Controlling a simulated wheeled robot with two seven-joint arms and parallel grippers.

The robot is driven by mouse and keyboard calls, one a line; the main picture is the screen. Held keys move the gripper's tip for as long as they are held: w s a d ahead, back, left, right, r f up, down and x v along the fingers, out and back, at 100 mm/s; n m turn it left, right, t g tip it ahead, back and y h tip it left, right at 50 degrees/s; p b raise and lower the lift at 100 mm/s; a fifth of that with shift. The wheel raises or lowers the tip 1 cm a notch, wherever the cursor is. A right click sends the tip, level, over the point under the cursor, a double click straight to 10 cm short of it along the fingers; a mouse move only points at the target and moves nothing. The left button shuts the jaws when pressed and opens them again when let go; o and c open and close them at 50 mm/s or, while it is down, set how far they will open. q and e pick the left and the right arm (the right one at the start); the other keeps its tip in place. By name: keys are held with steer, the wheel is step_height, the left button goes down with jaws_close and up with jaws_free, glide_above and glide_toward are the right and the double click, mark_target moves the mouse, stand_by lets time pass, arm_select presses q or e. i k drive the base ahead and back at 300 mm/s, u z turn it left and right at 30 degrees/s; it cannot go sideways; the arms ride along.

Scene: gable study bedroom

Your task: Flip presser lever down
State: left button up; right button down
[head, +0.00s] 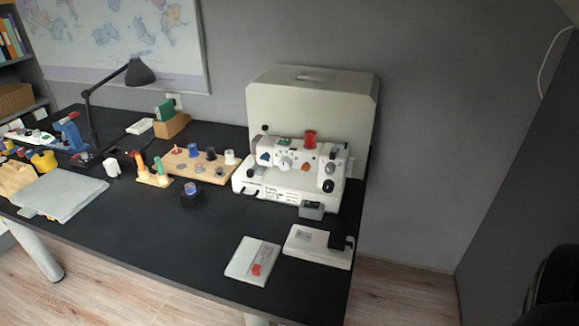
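A white sewing machine (300,190) stands near the right end of the black table, in front of a large pale cover box. A red spool (310,139) sits on its top. Dark knobs show on its right end, and a small dark part (248,192) shows low at its left end. The presser lever is too small to make out, so I cannot tell whether it is up or down. Neither of my grippers is in view.
The cover box (312,85) stands behind the machine. A white box with a black plug (315,248) and a white card with a red piece (246,268) lie in front. A spool board (205,168) stands to the left. The table (165,235) is clear at front centre.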

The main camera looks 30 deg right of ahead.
mark_target(265, 128)
steer(key=u, duration=1)
steer(key=i, duration=0.7)
steer(key=z, duration=3.15)
